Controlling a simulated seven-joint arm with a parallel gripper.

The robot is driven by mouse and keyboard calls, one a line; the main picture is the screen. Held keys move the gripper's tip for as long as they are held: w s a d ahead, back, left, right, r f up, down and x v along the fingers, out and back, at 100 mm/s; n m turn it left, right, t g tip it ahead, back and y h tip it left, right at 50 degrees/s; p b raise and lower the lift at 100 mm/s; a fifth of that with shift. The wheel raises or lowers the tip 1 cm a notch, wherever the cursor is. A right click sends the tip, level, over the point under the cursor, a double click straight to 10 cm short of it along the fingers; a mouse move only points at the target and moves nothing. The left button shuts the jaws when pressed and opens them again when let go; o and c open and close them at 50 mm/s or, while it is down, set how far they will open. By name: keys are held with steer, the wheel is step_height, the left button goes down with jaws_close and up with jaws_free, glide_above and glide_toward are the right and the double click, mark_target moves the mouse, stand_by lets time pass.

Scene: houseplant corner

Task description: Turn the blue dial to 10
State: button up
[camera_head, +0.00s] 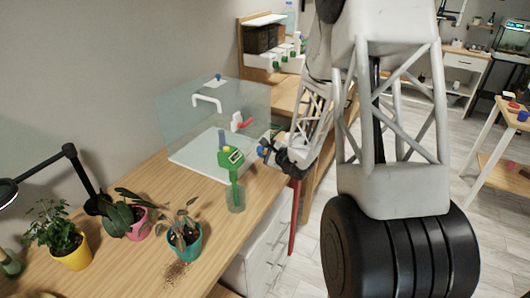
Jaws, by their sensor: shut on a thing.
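My gripper (264,150) is at the centre of the view, just right of a green meter (232,156). It is shut on a small blue part (261,151) that looks like the blue dial. The fingers and arm cover most of it, and no number on it can be read. The green meter has a small display on its head, and its stem stands in a clear cup (236,198) on the wooden table. A blue-grey part shows behind the meter's head.
A clear case (180,125) with a white handle, a blue knob (218,77) and a red lever (241,123) stands behind the meter. Potted plants in yellow (72,258), pink (138,229) and teal (187,248) pots stand front left, near a black lamp (80,175).

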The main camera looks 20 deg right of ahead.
steer(key=shift+m, duration=0.4)
steer(key=shift+w+r+m+g+y, duration=0.1)
steer(key=shift+m+g+y, duration=0.4)
steer(key=shift+m+g, duration=0.5)
steer(key=m+g, duration=0.1)
steer(key=m+y, duration=0.1)
steer(key=m, duration=0.1)
steer(key=shift+w+d+g, duration=0.1)
steer(key=shift+d+g, duration=0.1)
steer(key=shift+g, duration=0.2)
steer(key=m+y, duration=0.1)
steer(key=m, duration=0.1)
steer(key=m+g+y, duration=0.1)
steer(key=m, duration=0.1)
steer(key=shift+w+d+g+y, duration=0.1)
steer(key=shift+w+g+y, duration=0.05)
steer(key=shift+g+y, duration=0.15)
steer(key=m+g+y, duration=0.1)
steer(key=m+y, duration=0.1)
steer(key=m, duration=0.1)
steer(key=shift+d+m, duration=0.1)
steer(key=shift+m, duration=0.2)
steer(key=shift+w, duration=0.1)
steer(key=o, duration=0.9)
